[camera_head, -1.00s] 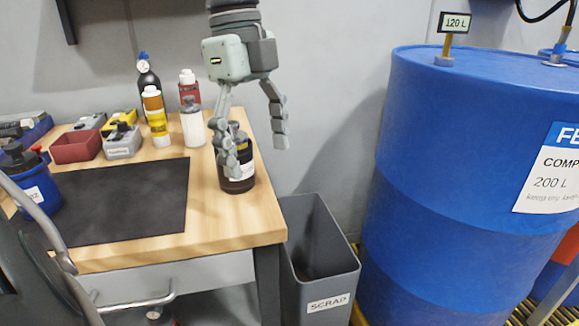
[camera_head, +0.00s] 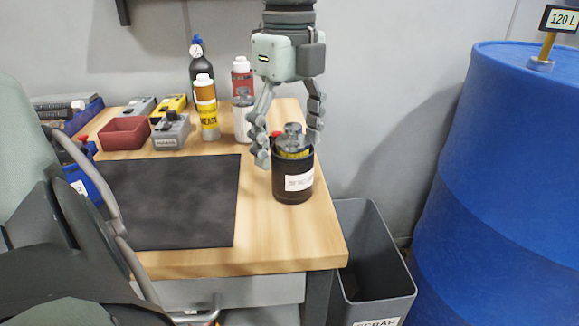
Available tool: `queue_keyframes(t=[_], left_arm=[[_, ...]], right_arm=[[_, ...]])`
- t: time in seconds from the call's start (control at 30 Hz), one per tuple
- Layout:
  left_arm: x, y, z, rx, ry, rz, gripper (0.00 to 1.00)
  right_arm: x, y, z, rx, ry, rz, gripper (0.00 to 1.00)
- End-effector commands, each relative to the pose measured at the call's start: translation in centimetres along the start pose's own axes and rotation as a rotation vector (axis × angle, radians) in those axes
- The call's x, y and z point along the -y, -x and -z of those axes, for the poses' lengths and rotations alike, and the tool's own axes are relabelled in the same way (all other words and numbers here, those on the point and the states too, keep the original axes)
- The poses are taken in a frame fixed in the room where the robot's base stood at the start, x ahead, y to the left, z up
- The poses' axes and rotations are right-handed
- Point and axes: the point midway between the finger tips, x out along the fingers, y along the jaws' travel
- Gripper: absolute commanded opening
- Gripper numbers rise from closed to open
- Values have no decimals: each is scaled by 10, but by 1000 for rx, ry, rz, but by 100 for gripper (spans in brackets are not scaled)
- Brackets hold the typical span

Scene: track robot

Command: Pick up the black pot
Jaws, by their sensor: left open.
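The black pot (camera_head: 288,167) is a dark, short cylinder with a white label and a grey knobbed top. It stands upright on the right part of the wooden bench. My left gripper (camera_head: 289,149) hangs from above over the pot with its fingers open. One finger is at the pot's upper left side, the other at its upper right, with the grey top between them. I cannot tell whether either finger touches the pot. My right gripper is not in view.
A black mat (camera_head: 170,200) lies left of the pot on the bench (camera_head: 265,250). Behind stand a yellow-labelled bottle (camera_head: 206,108), a black bottle (camera_head: 200,72) and a white-bodied bottle (camera_head: 243,120). A grey scrap bin (camera_head: 372,250) and a blue drum (camera_head: 510,190) are at the right.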

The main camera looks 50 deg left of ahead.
Motion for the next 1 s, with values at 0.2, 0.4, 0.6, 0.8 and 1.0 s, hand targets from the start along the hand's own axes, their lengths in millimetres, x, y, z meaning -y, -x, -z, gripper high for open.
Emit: queue_keyframes(t=[0.2, 0.4, 0.6, 0.8, 1.0], left_arm=[[1, -31, -1, -2, 0, -4, 79], [2, -36, -1, -1, 0, -1, 79], [2, -35, -1, -2, 0, -1, 67], [2, -35, -1, -1, 0, -1, 42], [2, -34, -1, -1, 0, 0, 22]], right_arm=[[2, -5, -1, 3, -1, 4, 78], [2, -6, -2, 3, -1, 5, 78], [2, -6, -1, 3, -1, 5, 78], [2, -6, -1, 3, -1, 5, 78], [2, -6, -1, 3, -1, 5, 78]])
